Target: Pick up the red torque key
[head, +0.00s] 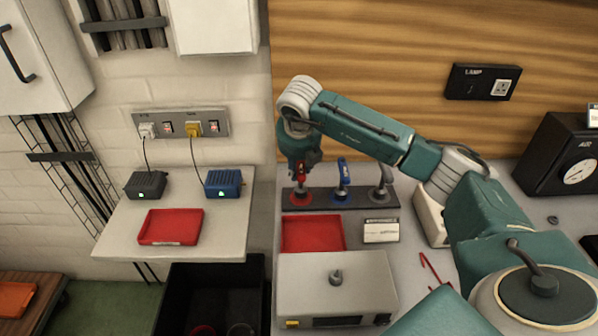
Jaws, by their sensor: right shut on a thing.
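The red torque key (301,182) stands at the left end of a dark rack (321,198) on the bench. My right gripper (301,168) is above the rack, pointing down, shut on the upper part of the red key. The key looks upright with its base at the rack; I cannot tell whether it is still seated. A blue key (342,180) and a grey key (379,183) stand in the same rack to its right. My left gripper is not in view.
In front of the rack are a red tray (313,234), a small labelled box (381,230) and a grey case (337,285) with a knob. A side shelf (222,228) holds another red tray (171,227) and two chargers. A black bin (215,290) stands below.

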